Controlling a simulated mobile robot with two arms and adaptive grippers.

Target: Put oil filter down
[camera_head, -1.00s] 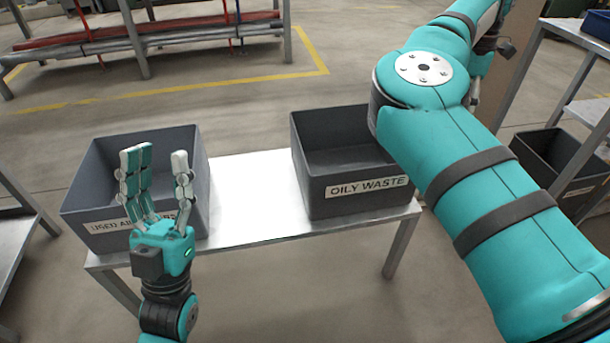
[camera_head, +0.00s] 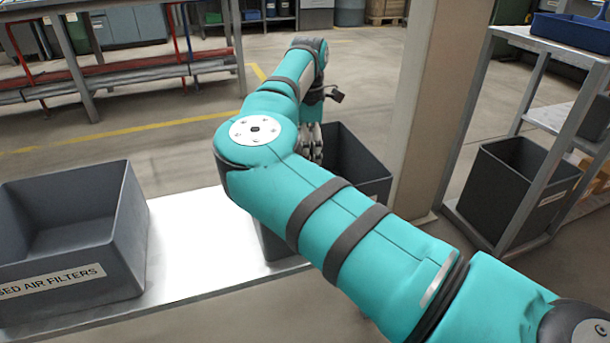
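No oil filter shows in the head view. My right arm reaches from the lower right across the table and hides much of the dark grey bin (camera_head: 362,165) on the table's right. Only part of my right gripper (camera_head: 312,143) shows behind the arm, at that bin's left side. Its fingertips and anything in them are hidden. My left gripper is out of view. Another dark grey bin (camera_head: 118,240), labelled for used air filters, stands at the left of the table. The part of it I see inside looks empty.
The bright metal table (camera_head: 192,240) is bare between the bins. A beige post (camera_head: 427,110) stands right of the table. Beyond it are a metal rack (camera_head: 545,120) with a blue tray (camera_head: 572,32) and a black bin (camera_head: 515,185). Pipes on a stand are at the back left.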

